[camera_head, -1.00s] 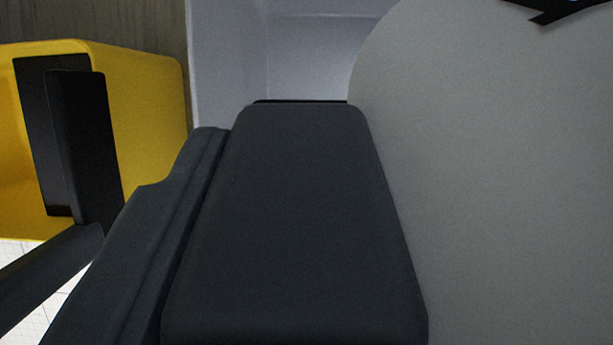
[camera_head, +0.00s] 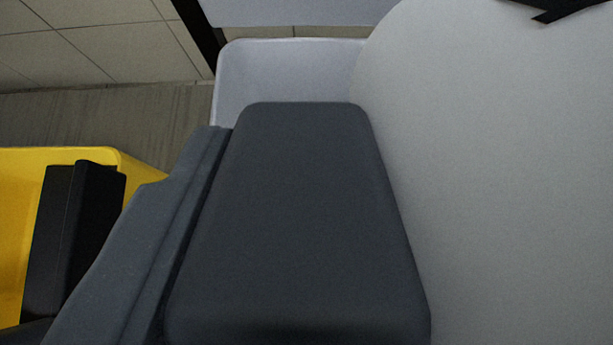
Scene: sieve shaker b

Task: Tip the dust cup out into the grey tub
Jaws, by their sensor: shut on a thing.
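A yellow open container, which I take to be the dust cup (camera_head: 12,240), is at the left edge, cut off by the frame. My gripper (camera_head: 72,240) shows as a black finger pad against the yellow wall; it is shut on the cup. The other finger and the cup's contents cannot be made out. A pale grey container with rounded corners, likely the grey tub (camera_head: 285,75), shows at the top centre. Its lower part is hidden behind my dark arm housing. The cup is left of and lower than the tub in the picture.
A grey wood-grain surface (camera_head: 110,125) lies behind the cup, with large tiles (camera_head: 90,50) beyond. A pale slab (camera_head: 300,10) crosses the top above the tub. My own dark and grey arm parts block the centre and right.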

